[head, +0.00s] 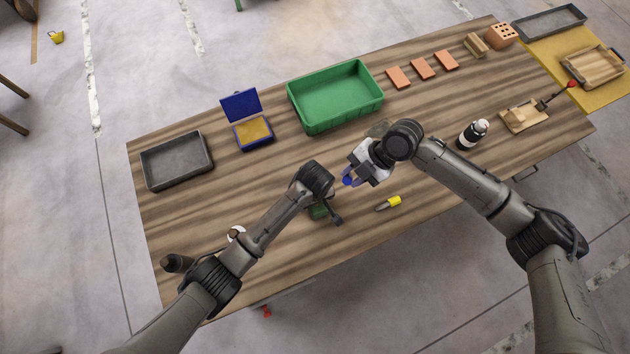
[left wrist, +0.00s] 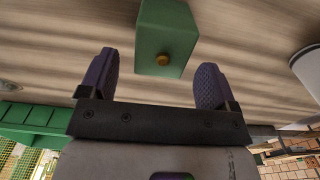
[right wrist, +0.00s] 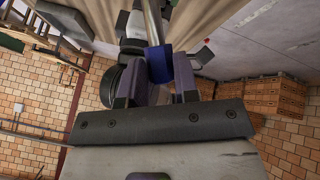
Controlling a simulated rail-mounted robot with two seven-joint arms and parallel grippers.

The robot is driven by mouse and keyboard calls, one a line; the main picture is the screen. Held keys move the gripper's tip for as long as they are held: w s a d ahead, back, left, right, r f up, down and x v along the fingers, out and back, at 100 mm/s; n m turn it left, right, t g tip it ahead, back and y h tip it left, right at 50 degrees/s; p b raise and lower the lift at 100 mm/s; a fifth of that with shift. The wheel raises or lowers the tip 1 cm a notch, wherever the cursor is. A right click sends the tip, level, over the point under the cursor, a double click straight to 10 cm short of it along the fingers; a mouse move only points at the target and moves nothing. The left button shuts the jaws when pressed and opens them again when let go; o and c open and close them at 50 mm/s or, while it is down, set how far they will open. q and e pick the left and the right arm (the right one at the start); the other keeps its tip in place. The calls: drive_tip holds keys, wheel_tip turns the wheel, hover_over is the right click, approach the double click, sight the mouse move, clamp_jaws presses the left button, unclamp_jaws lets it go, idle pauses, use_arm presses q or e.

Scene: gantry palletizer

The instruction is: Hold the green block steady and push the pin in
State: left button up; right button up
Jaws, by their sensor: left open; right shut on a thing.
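The green block (head: 318,212) stands on the wooden table, partly hidden behind my left wrist. In the left wrist view the block (left wrist: 165,45) has a round brass-coloured pin end (left wrist: 162,59) on the face towards me. My left gripper (left wrist: 157,66) is open, its fingers on either side of the block's near end with gaps showing. My right gripper (right wrist: 163,92) is shut on a blue piece (right wrist: 160,64) with a grey rod running out of it. In the head view the blue piece (head: 348,181) is right of and beyond the green block. I cannot tell how high it is.
A yellow-ended dark tool (head: 388,204) lies right of the block. A green crate (head: 335,97), an open blue box (head: 253,132) and a grey tray (head: 176,161) stand behind. A black-and-white bottle (head: 472,134) stands at the right. The table middle is mostly clear.

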use_arm(q)
drive_tip(key=shift+f, duration=2.25)
drive_tip(key=shift+c, duration=0.2)
drive_tip(key=c, duration=1.2)
drive_tip(key=shift+o, duration=0.2)
